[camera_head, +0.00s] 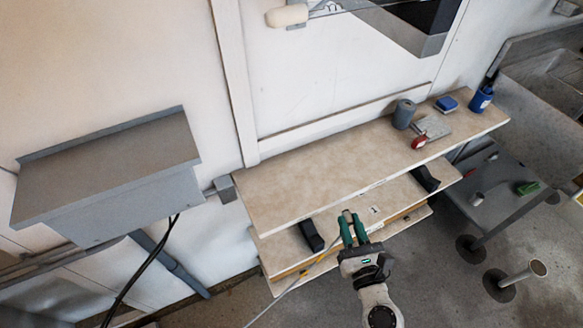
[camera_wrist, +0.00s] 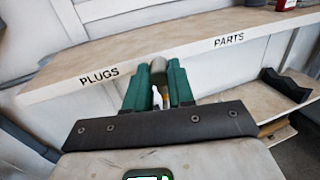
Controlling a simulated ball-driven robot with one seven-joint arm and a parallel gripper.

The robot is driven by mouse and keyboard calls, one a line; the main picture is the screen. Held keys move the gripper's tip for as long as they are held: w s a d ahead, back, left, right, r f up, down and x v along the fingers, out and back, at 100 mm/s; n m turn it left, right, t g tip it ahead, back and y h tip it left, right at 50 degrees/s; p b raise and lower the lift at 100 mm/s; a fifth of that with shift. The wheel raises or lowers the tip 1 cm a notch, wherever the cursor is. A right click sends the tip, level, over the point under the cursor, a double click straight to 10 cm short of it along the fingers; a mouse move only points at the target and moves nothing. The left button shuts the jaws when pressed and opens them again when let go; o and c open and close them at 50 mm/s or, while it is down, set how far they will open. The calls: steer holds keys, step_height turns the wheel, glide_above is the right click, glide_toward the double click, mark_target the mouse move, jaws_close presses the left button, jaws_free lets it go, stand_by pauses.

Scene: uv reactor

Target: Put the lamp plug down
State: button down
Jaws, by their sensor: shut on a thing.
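My gripper (camera_head: 352,228) has green fingers and is shut on the lamp plug (camera_head: 347,214), a small pale piece between the fingertips. In the wrist view the plug (camera_wrist: 158,68) shows as a grey-tan rounded end between the fingers (camera_wrist: 159,82). A thin pale cable (camera_head: 300,278) runs down and left from the gripper. The gripper is in front of the top shelf (camera_head: 310,185); in the wrist view the fingertips overlap its front edge (camera_wrist: 165,55), between the labels PLUGS (camera_wrist: 99,76) and PARTS (camera_wrist: 229,41). Whether the plug touches the shelf I cannot tell.
A grey cylinder (camera_head: 403,114), a red item (camera_head: 418,142), a grey plate (camera_head: 434,126), a blue block (camera_head: 447,103) and a blue container (camera_head: 481,99) stand at the shelf's right end. Its left and middle are clear. Black holders (camera_head: 311,235) are on the lower shelf.

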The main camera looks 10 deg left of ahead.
steer(key=s+a+r+n+g+y+p, duration=0.15)
steer(key=a+r+p, duration=0.25)
steer(key=r+p, duration=0.4)
steer(key=s+a+r+n+g+y+p, duration=0.1)
steer(key=s+a+r+y+p, duration=0.2)
steer(key=r+p, duration=0.5)
steer(key=shift+n+h, duration=0.25)
steer(key=w+a+f+b, duration=0.2)
steer(key=w, duration=0.1)
steer(key=w+a+f+b, duration=0.2)
steer(key=w+a+b, duration=0.1)
steer(key=w, duration=0.1)
steer(key=w+a+f+b, duration=0.2)
steer(key=w+f+b, duration=0.1)
steer(key=w, duration=0.1)
steer(key=shift+w+a+f, duration=0.1)
steer(key=shift+w+a, duration=0.1)
steer(key=shift+w, duration=0.05)
steer(key=f+b, duration=0.3)
steer(key=shift+w+a+f, duration=0.1)
steer(key=shift+w, duration=0.2)
steer(key=shift+f, duration=0.25)
